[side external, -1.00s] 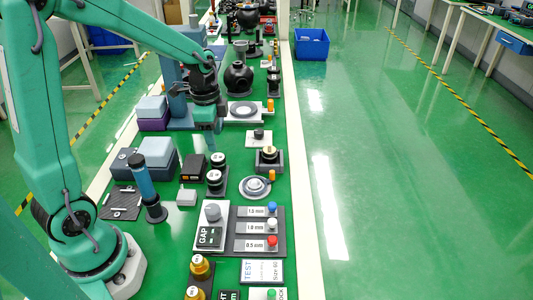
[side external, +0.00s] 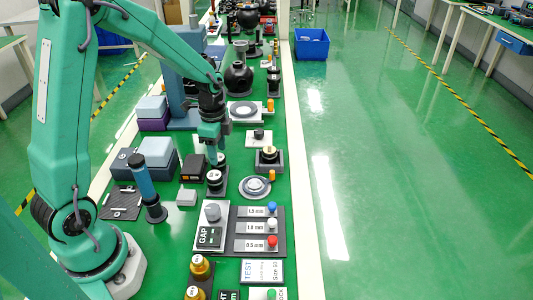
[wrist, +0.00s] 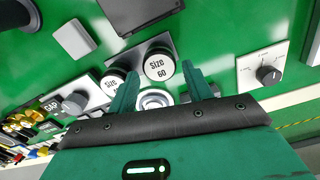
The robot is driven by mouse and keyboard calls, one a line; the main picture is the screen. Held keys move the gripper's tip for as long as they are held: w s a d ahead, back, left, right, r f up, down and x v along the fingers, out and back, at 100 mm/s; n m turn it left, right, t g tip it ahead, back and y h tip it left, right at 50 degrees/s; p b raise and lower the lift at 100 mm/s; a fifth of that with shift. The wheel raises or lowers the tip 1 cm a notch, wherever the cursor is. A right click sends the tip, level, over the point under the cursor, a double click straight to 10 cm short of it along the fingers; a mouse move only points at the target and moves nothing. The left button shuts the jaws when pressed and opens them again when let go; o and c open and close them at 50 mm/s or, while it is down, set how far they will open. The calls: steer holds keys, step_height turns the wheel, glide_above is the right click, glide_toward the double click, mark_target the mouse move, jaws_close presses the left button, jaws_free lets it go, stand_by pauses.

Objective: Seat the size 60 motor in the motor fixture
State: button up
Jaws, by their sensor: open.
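The size 60 motor (wrist: 159,67) has a round white top marked "Size 60" in the wrist view. It stands in a dark holder beside another labelled motor (wrist: 114,84), whose number is partly covered by a finger. In the side view the size 60 motor (side external: 220,160) is the farther of the pair, partly hidden by my gripper. My gripper (wrist: 161,72) is open, its fingers spread to either side of the size 60 motor in the picture; it holds nothing. In the side view my gripper (side external: 212,158) is low over the holder. A dark block (side external: 268,158) at right may be the fixture; I cannot tell.
A round silver disc (side external: 255,187) lies right of the motors. A GAP panel (side external: 210,237) and labelled buttons (side external: 271,225) stand nearer the camera. A knob panel (side external: 258,139) is farther back. A blue-topped post (side external: 144,180) and grey box (side external: 187,197) stand at left.

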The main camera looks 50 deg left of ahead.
mark_target(219, 157)
steer(key=shift+f, duration=2.6)
steer(key=c, duration=0.8)
